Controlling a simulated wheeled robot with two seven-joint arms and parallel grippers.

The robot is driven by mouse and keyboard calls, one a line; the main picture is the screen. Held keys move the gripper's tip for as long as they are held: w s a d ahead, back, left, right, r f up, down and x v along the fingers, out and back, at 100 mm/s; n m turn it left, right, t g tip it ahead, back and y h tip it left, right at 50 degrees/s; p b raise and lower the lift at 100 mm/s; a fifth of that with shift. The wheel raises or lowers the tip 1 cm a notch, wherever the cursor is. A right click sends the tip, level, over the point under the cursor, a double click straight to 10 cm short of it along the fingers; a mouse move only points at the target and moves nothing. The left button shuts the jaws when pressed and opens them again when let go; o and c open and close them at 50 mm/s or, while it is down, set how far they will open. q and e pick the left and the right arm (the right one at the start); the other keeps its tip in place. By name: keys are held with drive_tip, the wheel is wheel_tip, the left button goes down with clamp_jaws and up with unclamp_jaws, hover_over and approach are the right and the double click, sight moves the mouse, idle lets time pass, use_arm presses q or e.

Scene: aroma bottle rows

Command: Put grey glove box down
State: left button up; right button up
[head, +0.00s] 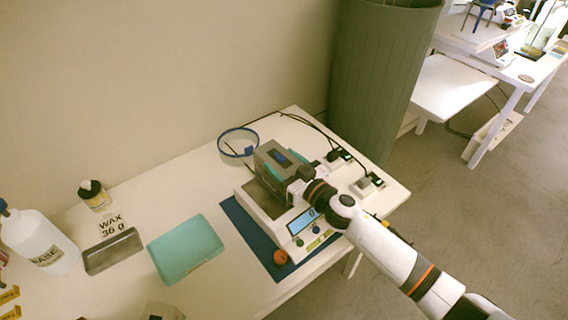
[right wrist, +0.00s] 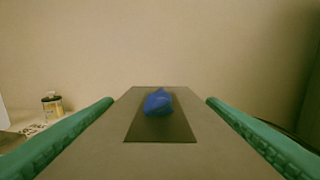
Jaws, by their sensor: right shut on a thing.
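The grey glove box (head: 266,158) is a grey block with a dark panel and a blue tuft on top. My right gripper (head: 287,168) is shut on it, with one teal finger showing on each side. In the right wrist view the box (right wrist: 88,152) fills the space between the green fingers (right wrist: 160,130), its blue tuft at the top middle. The box is at the scale's (head: 298,240) pan; I cannot tell if it touches it. The lower part of the box is partly hidden by the gripper and wrist. My left gripper is not in view.
A teal tray (head: 186,250), a grey metal tray (head: 112,251) and a white bottle (head: 40,242) are to the left. A blue ring (head: 238,142) is behind. Black cables run at the right.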

drive_tip(key=o, duration=1.1)
drive_tip(key=shift+f, duration=0.1)
drive_tip(key=shift+s+d, duration=0.1)
drive_tip(key=b+v, duration=0.1)
drive_tip(key=v, duration=1)
drive_tip(key=shift+s+d, duration=0.15)
drive_tip(key=shift+s, duration=0.2)
